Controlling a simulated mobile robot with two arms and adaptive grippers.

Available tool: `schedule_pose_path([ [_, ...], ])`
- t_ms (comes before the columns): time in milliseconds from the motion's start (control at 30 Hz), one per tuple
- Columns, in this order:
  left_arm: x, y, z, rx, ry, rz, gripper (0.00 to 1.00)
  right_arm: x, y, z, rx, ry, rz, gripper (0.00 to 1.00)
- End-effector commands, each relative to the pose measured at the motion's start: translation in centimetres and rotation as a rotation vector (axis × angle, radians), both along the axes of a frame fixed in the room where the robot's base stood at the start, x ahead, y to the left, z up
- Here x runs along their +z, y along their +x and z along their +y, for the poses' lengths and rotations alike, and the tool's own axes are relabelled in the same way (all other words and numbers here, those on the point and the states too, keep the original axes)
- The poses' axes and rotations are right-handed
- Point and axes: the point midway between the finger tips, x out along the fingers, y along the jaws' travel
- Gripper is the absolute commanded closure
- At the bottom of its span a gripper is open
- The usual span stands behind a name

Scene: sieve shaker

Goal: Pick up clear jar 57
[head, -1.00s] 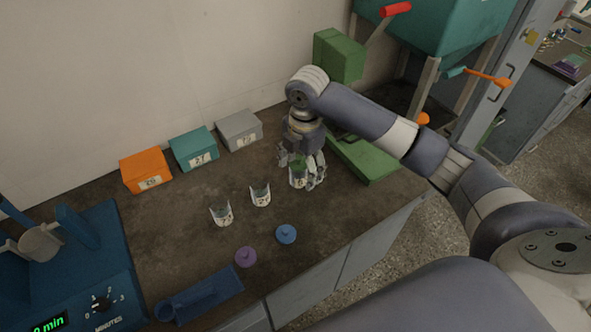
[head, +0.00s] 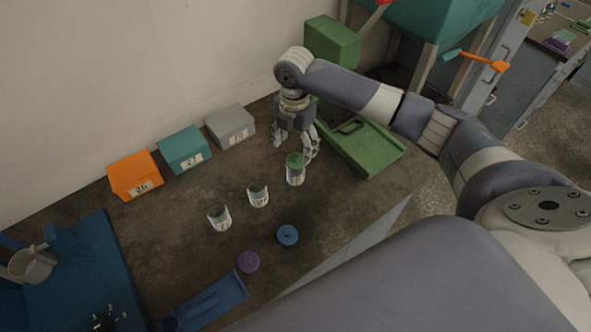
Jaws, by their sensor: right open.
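Three clear jars with white labels stand upright on the dark bench top: a left jar (head: 219,218), a middle jar (head: 258,196) and a right jar (head: 295,176). The label numbers are too small to read, so I cannot tell which is jar 57. The right jar has a green lid (head: 294,160) on top; the other two look lidless. My right gripper (head: 296,146) is open and empty, fingers pointing down, just behind and above the green-lidded jar. I cannot tell if a finger touches it. My left gripper is out of view.
Orange (head: 135,175), teal (head: 184,149) and grey (head: 230,125) boxes line the wall. A blue lid (head: 288,235) and a purple lid (head: 248,262) lie in front of the jars. A blue tray (head: 210,302) and blue machine (head: 75,270) stand left, a green apparatus (head: 365,145) right.

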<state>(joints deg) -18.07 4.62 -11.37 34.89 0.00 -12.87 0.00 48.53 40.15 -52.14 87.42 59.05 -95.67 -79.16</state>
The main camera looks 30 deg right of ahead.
Motion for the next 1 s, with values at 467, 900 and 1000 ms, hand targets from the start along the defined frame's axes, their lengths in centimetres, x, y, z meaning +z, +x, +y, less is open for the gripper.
schedule_pose_path([
  [467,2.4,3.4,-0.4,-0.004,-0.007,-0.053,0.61,-5.1,-0.3,-0.3,0.001,-0.002,0.001,0.31],
  [900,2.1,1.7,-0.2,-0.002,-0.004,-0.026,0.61,-5.1,-0.2,-0.3,0.0,0.0,0.001,0.92],
  [1000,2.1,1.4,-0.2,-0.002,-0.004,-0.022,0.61,-5.1,-0.2,-0.3,0.0,-0.001,0.0,0.96],
])
